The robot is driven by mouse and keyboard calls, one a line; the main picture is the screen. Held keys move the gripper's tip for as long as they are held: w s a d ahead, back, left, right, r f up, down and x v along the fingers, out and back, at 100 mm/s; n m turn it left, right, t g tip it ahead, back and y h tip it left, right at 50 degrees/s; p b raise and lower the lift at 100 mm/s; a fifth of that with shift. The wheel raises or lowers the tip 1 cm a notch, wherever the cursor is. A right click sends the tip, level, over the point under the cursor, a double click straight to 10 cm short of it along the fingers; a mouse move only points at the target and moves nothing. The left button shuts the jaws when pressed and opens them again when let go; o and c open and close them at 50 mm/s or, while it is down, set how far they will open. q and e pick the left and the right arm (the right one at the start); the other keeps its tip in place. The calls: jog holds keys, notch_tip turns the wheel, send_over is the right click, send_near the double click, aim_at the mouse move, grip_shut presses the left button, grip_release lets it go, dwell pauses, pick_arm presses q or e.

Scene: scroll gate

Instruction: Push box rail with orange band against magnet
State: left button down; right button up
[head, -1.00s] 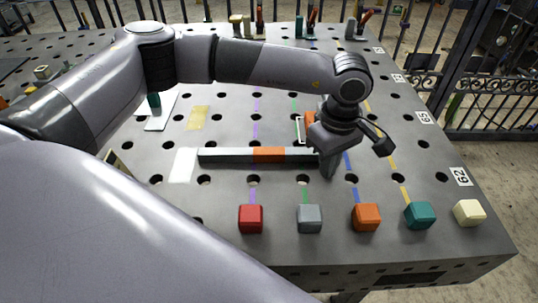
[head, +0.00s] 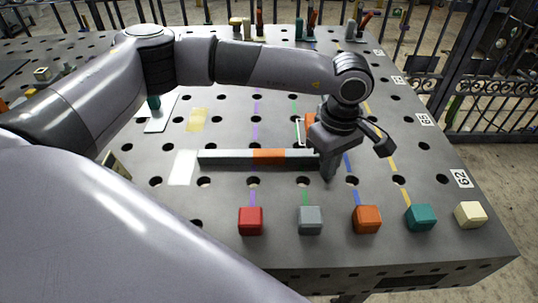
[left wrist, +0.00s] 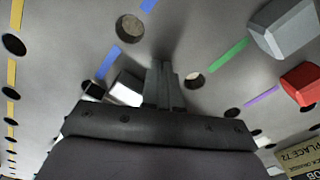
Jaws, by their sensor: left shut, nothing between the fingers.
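The box rail (head: 225,157) is a long, pale bar with an orange band (head: 268,156) around its middle. In the left wrist view the shut fingers (left wrist: 164,85) are beside a pale block end (left wrist: 126,89), probably the rail's. I cannot tell which thing is the magnet. My right gripper is not in view.
A row of blocks lines the front: red (head: 250,221), grey (head: 310,220), orange (head: 367,219), teal (head: 421,217) and cream (head: 470,215). A white patch (head: 183,168) lies at the rail's left end. An orange piece (head: 309,122) is behind my gripper.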

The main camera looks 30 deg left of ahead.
pick_arm(q)
jog(key=shift+w+a, duration=0.1)
jog(key=shift+w, duration=0.05)
jog(key=shift+w+a+b, duration=0.25)
jog(key=shift+w+a, duration=0.25)
jog(key=shift+w, duration=0.25)
jog(key=shift+w+a+b, duration=0.25)
jog(key=shift+w+a, duration=0.3)
jog(key=shift+w, duration=0.25)
jog(key=shift+w+a+b, duration=0.25)
jog(key=shift+w+a, duration=0.25)
jog(key=shift+w, duration=0.25)
jog(key=shift+w+a, duration=0.2)
jog(key=shift+w, duration=0.05)
jog(key=shift+r, duration=0.1)
jog(key=shift+s+d, duration=0.7)
jog(key=shift+s, duration=0.3)
